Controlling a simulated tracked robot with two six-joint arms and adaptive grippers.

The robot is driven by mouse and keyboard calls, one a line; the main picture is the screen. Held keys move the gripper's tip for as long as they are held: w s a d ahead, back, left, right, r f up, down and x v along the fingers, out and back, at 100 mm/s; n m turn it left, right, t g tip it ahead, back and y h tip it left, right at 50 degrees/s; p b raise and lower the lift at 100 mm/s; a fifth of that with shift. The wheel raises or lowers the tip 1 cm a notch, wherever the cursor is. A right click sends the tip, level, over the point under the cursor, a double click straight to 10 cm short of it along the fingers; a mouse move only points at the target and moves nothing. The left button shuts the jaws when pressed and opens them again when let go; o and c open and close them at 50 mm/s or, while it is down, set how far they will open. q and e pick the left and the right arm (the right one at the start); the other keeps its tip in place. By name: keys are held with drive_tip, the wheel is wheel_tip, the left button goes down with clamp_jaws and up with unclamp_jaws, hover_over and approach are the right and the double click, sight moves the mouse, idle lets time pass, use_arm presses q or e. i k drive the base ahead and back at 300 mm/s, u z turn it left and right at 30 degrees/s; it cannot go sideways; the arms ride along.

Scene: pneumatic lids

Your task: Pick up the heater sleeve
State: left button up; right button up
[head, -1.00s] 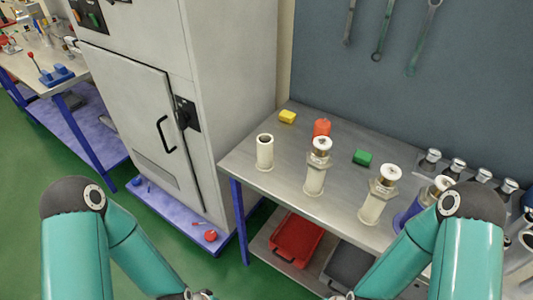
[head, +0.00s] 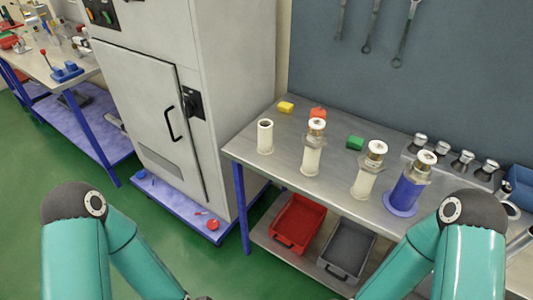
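A blue sleeve (head: 405,194) with a wide flange at its foot stands on the steel bench at the right. It looks like the heater sleeve and sits around the lower part of a vessel with a metal and white top (head: 426,160). Two pale cylinders with similar tops, one at the middle (head: 312,155) and one further right (head: 366,180), stand to its left. An open, hollow pale cylinder (head: 265,138) stands at the bench's left end. Both my arms show at the bottom, but neither gripper is in view.
The bench (head: 285,170) also holds yellow (head: 286,107), red (head: 318,113) and green (head: 355,143) blocks and several metal lids (head: 463,162) at the back right. Red (head: 298,223) and grey (head: 346,248) trays lie on its lower shelf. A tall grey cabinet (head: 150,110) stands left.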

sight(265, 125)
drive_tip(key=k, duration=0.9)
drive_tip(key=u, duration=0.4)
drive_tip(key=i, duration=1.35)
drive_tip(key=u, duration=0.25)
